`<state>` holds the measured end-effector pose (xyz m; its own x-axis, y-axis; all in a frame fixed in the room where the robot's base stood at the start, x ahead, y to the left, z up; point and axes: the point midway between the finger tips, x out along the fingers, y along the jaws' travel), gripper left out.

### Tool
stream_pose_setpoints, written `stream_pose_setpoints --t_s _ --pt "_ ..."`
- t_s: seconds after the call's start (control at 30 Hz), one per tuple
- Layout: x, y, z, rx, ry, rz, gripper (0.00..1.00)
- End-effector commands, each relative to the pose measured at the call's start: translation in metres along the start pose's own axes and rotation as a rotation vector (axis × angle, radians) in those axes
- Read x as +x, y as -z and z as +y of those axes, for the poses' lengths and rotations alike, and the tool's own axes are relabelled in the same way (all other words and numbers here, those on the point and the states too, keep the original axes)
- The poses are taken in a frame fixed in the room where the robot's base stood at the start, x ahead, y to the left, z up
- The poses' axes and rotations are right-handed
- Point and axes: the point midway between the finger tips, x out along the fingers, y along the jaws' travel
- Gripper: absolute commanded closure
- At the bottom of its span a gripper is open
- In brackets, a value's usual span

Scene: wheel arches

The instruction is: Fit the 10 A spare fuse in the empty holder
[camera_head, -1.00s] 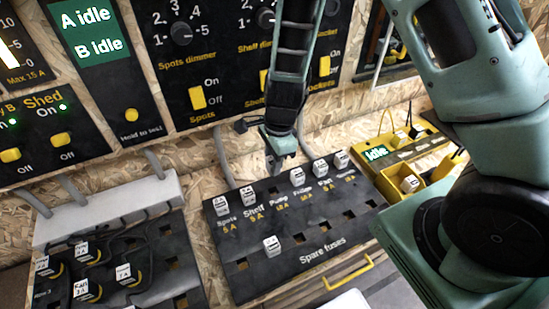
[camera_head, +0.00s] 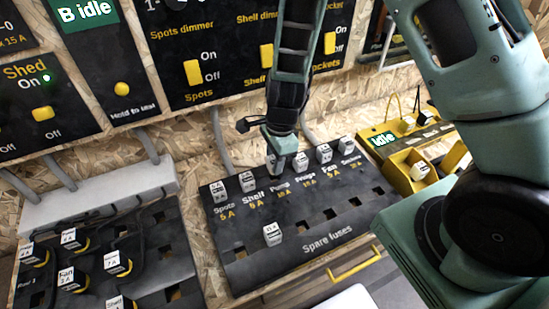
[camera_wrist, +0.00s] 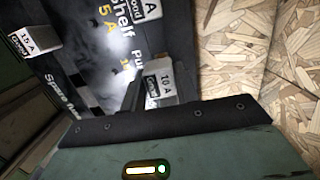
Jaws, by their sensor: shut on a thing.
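My gripper (camera_head: 274,166) is shut on a white fuse marked 10 A (camera_wrist: 158,82), which shows at its fingertips in the wrist view. In the head view my gripper is at the Pump place of the black fuse panel (camera_head: 240,268), between the Shelf fuse (camera_head: 247,182) and the Fridge fuse (camera_head: 300,161). The Pump holder itself is hidden by my fingers and the fuse. I cannot tell whether the fuse is in the holder or just above it.
A spare fuse (camera_head: 272,234) stands lower on the panel; it reads 15 A in the wrist view (camera_wrist: 35,42). Several sockets there are empty. Fuses also stand at Spots (camera_head: 218,191), Fan (camera_head: 324,153) and Sockets (camera_head: 348,146). A yellow tester (camera_head: 404,172) reads idle at the right.

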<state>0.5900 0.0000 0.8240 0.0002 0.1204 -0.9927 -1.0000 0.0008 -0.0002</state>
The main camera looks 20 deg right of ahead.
Motion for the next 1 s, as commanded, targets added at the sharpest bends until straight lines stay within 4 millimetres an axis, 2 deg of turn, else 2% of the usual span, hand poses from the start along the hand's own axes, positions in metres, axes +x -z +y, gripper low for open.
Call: stream_pose_setpoints --t_s 0.53,1.0 --pt "0.002 0.000 0.000 0.000 0.000 0.000 0.92" --pt "0.015 0.002 0.000 0.000 0.000 0.000 0.92"
